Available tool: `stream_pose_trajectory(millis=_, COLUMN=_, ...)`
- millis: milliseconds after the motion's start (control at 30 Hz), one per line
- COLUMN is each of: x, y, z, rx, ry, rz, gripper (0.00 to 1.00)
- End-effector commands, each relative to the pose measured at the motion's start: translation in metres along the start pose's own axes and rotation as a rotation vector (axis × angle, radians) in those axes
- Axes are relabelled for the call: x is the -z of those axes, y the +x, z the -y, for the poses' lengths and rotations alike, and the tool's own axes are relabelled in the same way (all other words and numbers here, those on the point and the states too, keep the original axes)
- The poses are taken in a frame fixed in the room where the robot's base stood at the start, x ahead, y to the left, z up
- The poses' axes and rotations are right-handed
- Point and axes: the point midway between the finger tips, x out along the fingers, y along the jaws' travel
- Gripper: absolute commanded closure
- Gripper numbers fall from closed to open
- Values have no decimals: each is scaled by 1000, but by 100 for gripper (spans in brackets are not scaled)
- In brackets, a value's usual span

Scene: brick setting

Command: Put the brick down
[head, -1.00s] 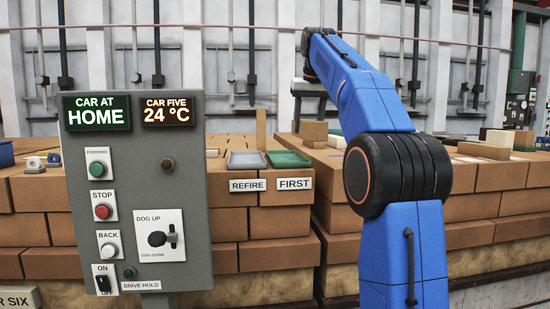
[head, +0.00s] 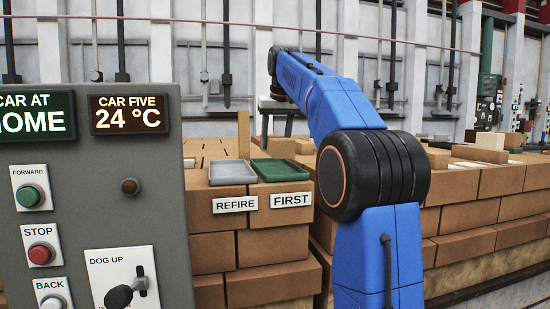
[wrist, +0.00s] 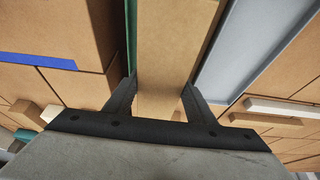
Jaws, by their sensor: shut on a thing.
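In the wrist view my gripper (wrist: 160,97) is shut on a long tan brick (wrist: 172,40). The brick runs from between the two dark fingers to the top edge of the picture. A grey tray (wrist: 245,45) lies to its right and a strip of green tray (wrist: 131,35) to its left. In the head view the grey tray (head: 232,172) is behind the REFIRE label (head: 235,204), and the green tray (head: 279,171) is behind the FIRST label (head: 290,200). I cannot tell from these views whether the brick touches anything below.
A grey control panel (head: 95,210) stands close at the front left. Stacked bricks (head: 205,235) bear the trays. A narrow tan piece (head: 243,134) stands upright behind the grey tray. More stacks (head: 480,185) are at the right, with loose pieces on top.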

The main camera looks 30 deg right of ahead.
Motion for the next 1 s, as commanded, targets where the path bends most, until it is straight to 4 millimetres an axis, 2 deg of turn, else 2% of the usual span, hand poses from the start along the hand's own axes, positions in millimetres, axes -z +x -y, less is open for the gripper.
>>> stream_pose_trajectory(millis=267, x=-8, y=17, z=0, rx=0, ry=0, rz=-3, gripper=92)
stream_pose_trajectory(millis=533, x=-19, y=45, z=0, rx=0, ry=0, rz=-1, gripper=92)
stream_pose_trajectory(millis=967, x=-21, y=50, z=0, rx=0, ry=0, rz=-3, gripper=92)
stream_pose_trajectory(millis=1000, x=-21, y=51, z=0, rx=0, ry=0, rz=-1, gripper=48)
